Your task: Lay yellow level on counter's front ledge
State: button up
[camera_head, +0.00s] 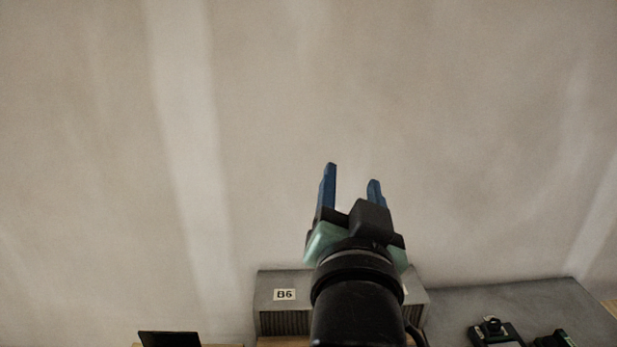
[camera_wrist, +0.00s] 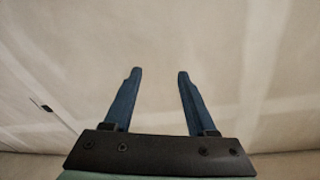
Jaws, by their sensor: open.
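My gripper (camera_head: 351,176) is raised in front of a bare plaster wall, its two blue fingers apart and nothing between them. In the wrist view my gripper (camera_wrist: 159,74) is also open and empty, pointing at the wall. I see no yellow level in either view. A grey counter-like surface (camera_head: 540,300) shows at the lower right of the head view; I cannot tell whether it is the counter with the front ledge.
A grey box marked B6 (camera_head: 284,312) stands low, partly behind my arm. Dark tools (camera_head: 494,331) lie on the grey surface at the lower right. A black flat object (camera_head: 169,340) is at the bottom left. The wall (camera_head: 100,150) fills the background.

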jog(key=s+a+r+n+t+y, duration=0.1)
jog(key=s+a+r+n+t, duration=0.25)
jog(key=s+r, duration=0.5)
jog(key=s+a+r+n+t+y, duration=0.15)
jog(key=s+r+t, duration=0.35)
jog(key=r, duration=0.7)
jog(key=shift+n+h, duration=0.25)
jog(key=shift+n, duration=0.05)
jog(key=f+b, duration=0.4)
jog(key=shift+w+a+f, duration=0.1)
jog(key=shift+w, duration=0.15)
